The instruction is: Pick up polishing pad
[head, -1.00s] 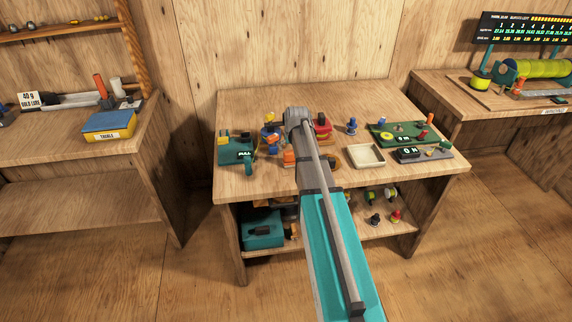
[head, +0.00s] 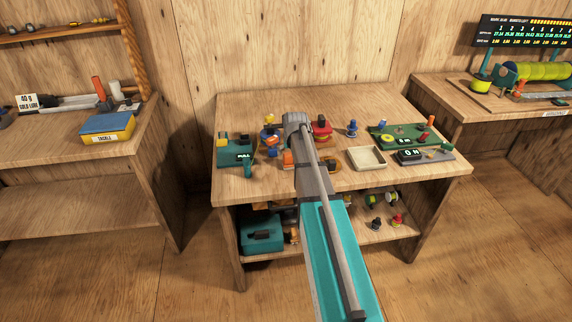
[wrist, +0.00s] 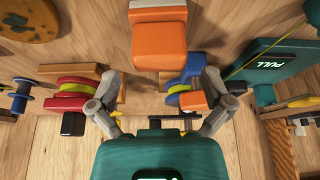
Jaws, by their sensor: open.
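An orange block with a pale band (wrist: 159,42) lies on the table in the wrist view, centred just beyond my fingertips; it is probably the polishing pad, though no label shows. In the head view it is an orange patch (head: 288,159) left of my arm, partly hidden by it. My gripper (wrist: 158,84) is open and empty, with bare wood between its fingers. A red reel (wrist: 68,98) is close to the left finger, and a blue-and-orange reel (wrist: 190,96) is close to the right one. In the head view the fingers are hidden behind my arm.
A green PULL box (wrist: 275,65) stands to the right in the wrist view. A round brown disc (wrist: 28,18) is at upper left. In the head view an empty cream tray (head: 367,158) and a green board (head: 397,133) lie to the right.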

